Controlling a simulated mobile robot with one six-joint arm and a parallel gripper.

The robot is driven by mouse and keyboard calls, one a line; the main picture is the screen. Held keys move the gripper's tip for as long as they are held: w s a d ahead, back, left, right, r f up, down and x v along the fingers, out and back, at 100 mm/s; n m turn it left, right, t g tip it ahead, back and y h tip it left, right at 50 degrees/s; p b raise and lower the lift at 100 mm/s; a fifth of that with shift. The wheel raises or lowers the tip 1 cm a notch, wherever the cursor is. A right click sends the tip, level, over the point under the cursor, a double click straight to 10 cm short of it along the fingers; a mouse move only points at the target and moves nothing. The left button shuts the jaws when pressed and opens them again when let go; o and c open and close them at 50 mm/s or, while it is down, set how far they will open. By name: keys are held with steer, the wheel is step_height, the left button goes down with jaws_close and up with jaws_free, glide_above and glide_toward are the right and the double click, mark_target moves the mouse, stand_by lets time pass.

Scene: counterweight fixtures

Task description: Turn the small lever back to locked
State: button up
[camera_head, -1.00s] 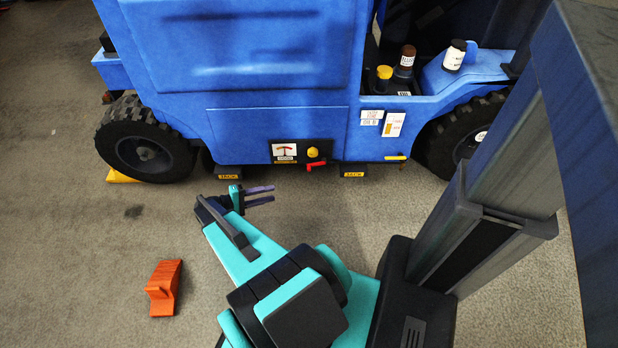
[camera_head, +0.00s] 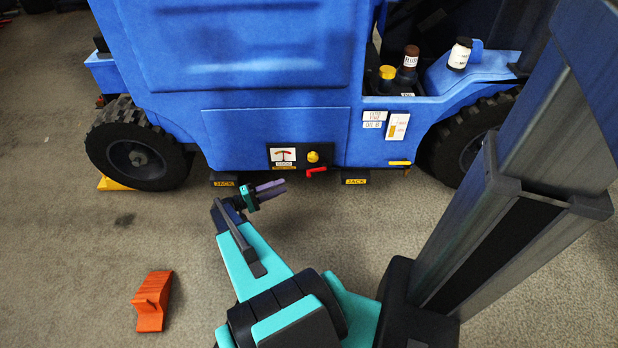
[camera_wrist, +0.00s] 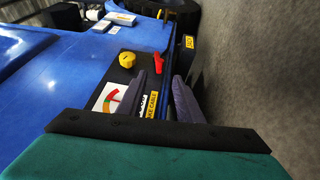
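A small red lever (camera_head: 316,170) sits on a dark panel (camera_head: 327,151) low on the side of the blue vehicle (camera_head: 250,60). In the head view its handle lies roughly level, just below a yellow knob (camera_head: 313,157). The lever also shows in the wrist view (camera_wrist: 158,64), beyond the fingertips. My gripper (camera_head: 284,184) is in front of the panel, below and left of the lever, and apart from it. In the wrist view my gripper (camera_wrist: 166,76) has its two purple fingers apart with nothing between them.
A gauge card (camera_head: 283,155) is left of the knob. Labelled jack blocks (camera_head: 355,181) stick out under the vehicle. A yellow handle (camera_head: 399,163) is at the right. An orange wedge (camera_head: 152,301) lies on the floor at left. Bottles (camera_head: 460,54) stand on the vehicle. Floor around the gripper is clear.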

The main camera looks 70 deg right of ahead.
mark_target(309, 174)
steer(key=shift+s, duration=0.1)
steer(key=shift+b+x, duration=1.65)
steer(key=shift+x, duration=5.15)
